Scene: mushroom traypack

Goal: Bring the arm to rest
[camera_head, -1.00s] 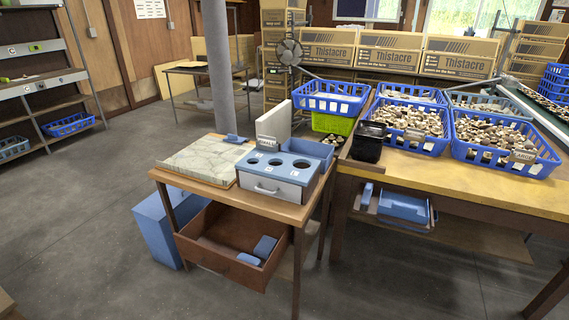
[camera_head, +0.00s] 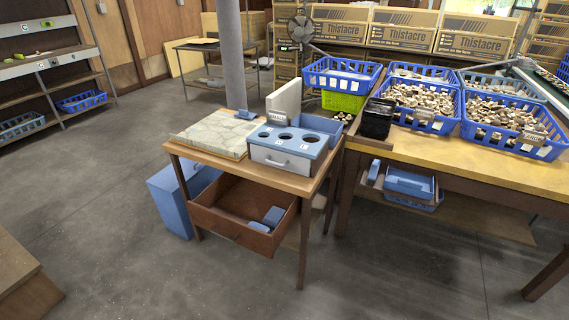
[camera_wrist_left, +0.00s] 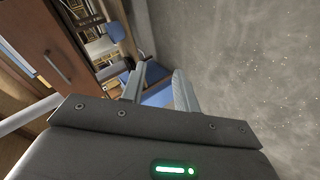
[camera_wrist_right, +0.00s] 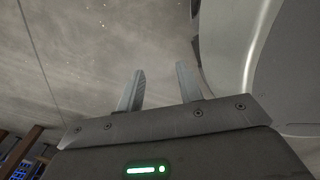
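In the left wrist view my left gripper (camera_wrist_left: 160,90) is open, with nothing between its two fingers. Beyond it are grey floor and the brown drawer front (camera_wrist_left: 55,50) of the small table. In the right wrist view my right gripper (camera_wrist_right: 160,88) is open and empty over bare grey floor. A smooth grey curved surface, which I cannot identify, fills the right of that view. Neither arm shows in the head view.
A small wooden table (camera_head: 290,182) holds a stone slab (camera_head: 212,136) and a blue-grey box with round holes (camera_head: 290,146). Its drawer (camera_head: 232,232) is pulled out. A long table (camera_head: 480,163) with blue mushroom baskets stands right. The floor (camera_head: 110,220) in front is clear.

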